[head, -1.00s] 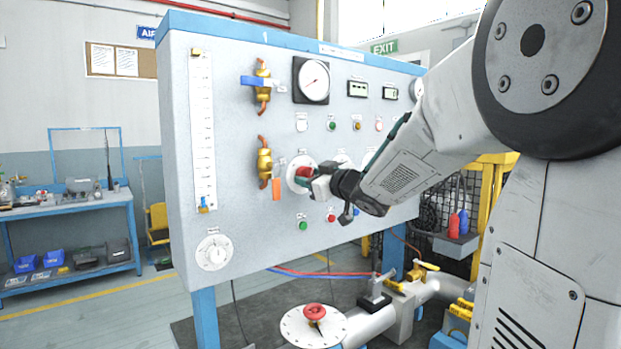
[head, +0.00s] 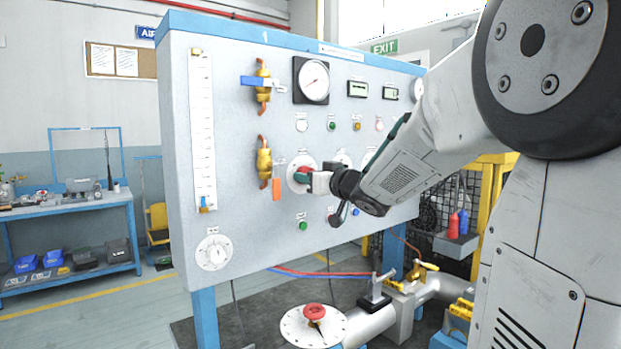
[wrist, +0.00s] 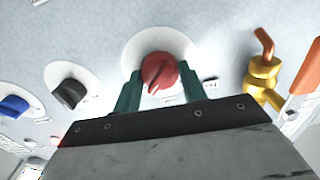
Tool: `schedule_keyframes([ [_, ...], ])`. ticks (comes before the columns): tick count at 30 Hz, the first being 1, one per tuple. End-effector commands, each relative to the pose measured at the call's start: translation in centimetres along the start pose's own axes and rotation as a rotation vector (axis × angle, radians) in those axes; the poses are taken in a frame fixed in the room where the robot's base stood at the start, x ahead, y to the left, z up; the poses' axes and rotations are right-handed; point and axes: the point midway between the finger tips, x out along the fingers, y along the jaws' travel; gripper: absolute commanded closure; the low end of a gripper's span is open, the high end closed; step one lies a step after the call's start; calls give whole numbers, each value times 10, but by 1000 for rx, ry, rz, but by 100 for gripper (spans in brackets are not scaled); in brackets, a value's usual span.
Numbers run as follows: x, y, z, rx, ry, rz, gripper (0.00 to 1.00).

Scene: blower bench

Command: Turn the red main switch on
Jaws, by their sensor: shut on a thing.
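The red main switch (wrist: 160,72) is a round red knob on a white disc, on the grey panel face. In the wrist view its ridge stands tilted between the two green fingers of my gripper (wrist: 160,92). The fingers are shut on the knob, one on each side. In the head view the red switch (head: 303,172) shows only in part, as my gripper (head: 304,179) covers much of it. The white disc (head: 294,184) shows around it.
A black knob (wrist: 69,94) and a blue knob (wrist: 14,106) sit beside the red one. A red handwheel (head: 315,311) stands below the panel.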

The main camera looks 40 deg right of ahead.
Motion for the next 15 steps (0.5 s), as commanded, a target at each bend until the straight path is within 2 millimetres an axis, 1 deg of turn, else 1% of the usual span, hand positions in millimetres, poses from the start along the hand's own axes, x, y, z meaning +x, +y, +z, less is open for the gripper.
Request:
schedule_keyframes([
  [4,0,0,1,2,-2,0,81],
  [5,0,0,1,2,-2,0,50],
  [6,0,0,1,1,-2,0,39],
  [7,0,0,1,1,-2,0,37],
  [15,-1,0,0,0,-1,0,37],
])
